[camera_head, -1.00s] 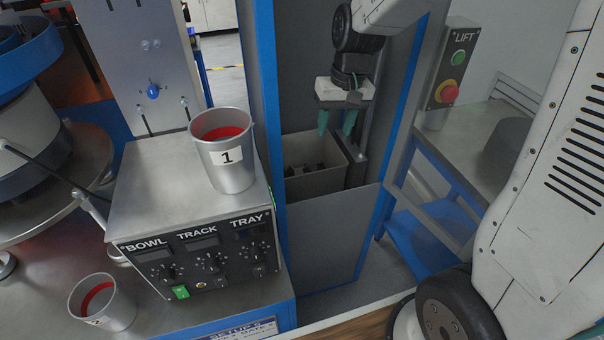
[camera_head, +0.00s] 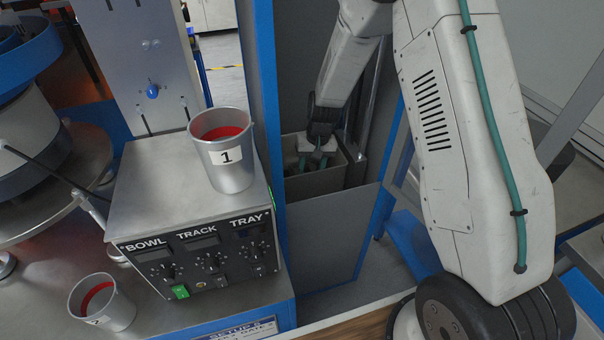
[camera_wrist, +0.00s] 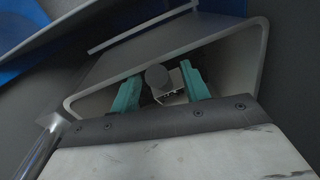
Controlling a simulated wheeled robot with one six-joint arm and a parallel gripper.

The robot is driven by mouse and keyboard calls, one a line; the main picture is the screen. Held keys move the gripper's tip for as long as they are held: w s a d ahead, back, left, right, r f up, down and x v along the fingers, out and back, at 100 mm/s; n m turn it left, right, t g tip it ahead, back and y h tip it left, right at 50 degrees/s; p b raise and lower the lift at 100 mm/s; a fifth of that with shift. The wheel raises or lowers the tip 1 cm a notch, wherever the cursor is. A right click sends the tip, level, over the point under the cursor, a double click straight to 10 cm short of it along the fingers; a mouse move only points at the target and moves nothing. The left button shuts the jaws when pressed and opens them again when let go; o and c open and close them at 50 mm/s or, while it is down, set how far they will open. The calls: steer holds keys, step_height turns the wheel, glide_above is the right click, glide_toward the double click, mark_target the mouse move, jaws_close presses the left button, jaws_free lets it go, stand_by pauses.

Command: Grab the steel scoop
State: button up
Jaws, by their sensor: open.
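My gripper (camera_head: 312,163) reaches down into the grey bin (camera_head: 313,184) inside the blue-framed cabinet. In the wrist view my gripper (camera_wrist: 160,82) has its two teal fingers apart inside the bin's rim (camera_wrist: 254,58). A grey round-ended piece (camera_wrist: 156,76) shows between the fingers, with a small pale metal part (camera_wrist: 172,97) beside it. This may be part of the steel scoop, but I cannot tell for sure. Neither finger clearly touches it. The rest of the bin's contents are dark or hidden by my gripper.
A metal cup marked 1 (camera_head: 228,171) stands on the control box (camera_head: 143,182) left of the cabinet. Another cup (camera_head: 106,309) sits lower left. The cabinet's blue front post (camera_head: 264,100) and lower panel (camera_head: 325,240) stand close to my arm.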

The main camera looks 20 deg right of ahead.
steer(key=shift+w+a+f, duration=0.1)
steer(key=shift+a+f, duration=0.05)
steer(key=shift+f, duration=0.6)
steer(key=shift+w+a+f, duration=0.1)
steer(key=shift+f, duration=0.65)
steer(key=shift+s, duration=0.1)
jaws_close()
steer(key=shift+r, duration=0.15)
